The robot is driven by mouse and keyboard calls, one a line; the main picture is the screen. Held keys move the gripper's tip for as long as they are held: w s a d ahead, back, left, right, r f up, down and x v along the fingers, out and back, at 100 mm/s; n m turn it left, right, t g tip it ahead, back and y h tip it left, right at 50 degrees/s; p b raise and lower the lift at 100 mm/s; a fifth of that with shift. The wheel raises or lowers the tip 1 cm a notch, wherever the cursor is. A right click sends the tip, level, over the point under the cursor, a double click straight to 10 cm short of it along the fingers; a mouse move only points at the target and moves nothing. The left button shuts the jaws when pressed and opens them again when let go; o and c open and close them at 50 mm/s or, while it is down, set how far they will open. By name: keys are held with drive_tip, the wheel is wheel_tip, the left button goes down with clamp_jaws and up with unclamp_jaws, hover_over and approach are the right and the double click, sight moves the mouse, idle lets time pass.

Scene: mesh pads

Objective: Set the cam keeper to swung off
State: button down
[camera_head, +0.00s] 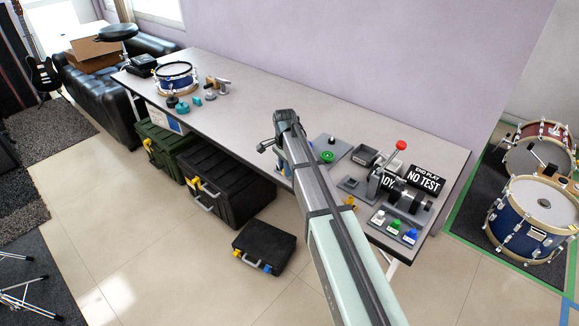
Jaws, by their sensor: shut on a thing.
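My gripper (268,147) is at the far end of my arm, over the front edge of the long grey table. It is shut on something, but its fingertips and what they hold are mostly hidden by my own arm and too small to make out. A bit of blue shows just beside the wrist. I cannot pick out the cam keeper for certain or tell how it is set. A grey plate with a green knob (327,157) lies just right of my arm. Further right stands a grey fixture with a red-balled lever (401,145) and a black cylinder (408,197).
On the table (245,113) are a black "NO TEST" sign (426,179), a panel of white, green and blue buttons (393,227), an open grey tray (366,155) and, far left, a drum (175,78). Dark cases (225,180) stand below. The table's middle is clear.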

drive_tip(key=shift+s+a+m, duration=0.15)
drive_tip(key=shift+a+m, duration=0.4)
drive_tip(key=shift+m, duration=0.15)
drive_tip(key=c, duration=0.9)
unclamp_jaws()
drive_tip(key=shift+c, duration=0.2)
drive_tip(key=shift+r, duration=0.1)
wheel_tip(320, 180, up, 14)
